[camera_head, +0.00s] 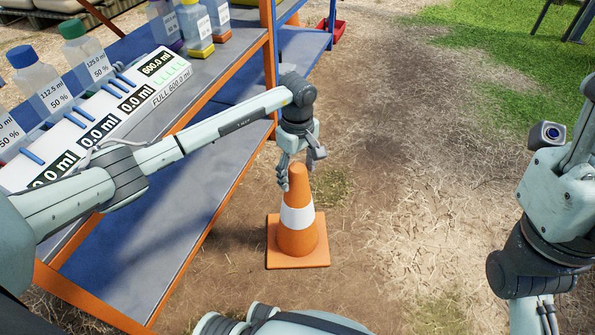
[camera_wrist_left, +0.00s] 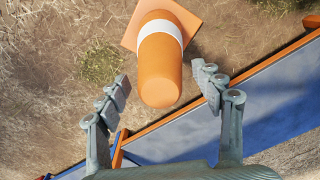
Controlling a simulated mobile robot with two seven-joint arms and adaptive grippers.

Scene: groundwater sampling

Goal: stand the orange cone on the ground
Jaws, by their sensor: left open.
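The orange cone (camera_head: 297,226) with a white band stands upright on its square base on the dirt ground, just right of the shelf. My left gripper (camera_head: 300,165) is just above the cone's tip in the head view, its fingers pointing down. In the left wrist view the cone (camera_wrist_left: 160,72) shows between the two spread fingers of the open left gripper (camera_wrist_left: 165,92), its tip toward me. No finger visibly grips the cone. My right arm shows at the right edge of the head view, but its fingers are out of view.
A shelf (camera_head: 190,222) with orange posts and blue-grey boards stands left of the cone. Its top holds bottles (camera_head: 85,50) and a white panel with volume displays (camera_head: 110,108). Bare dirt and straw (camera_head: 400,180) lie open to the right, grass (camera_head: 480,50) beyond.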

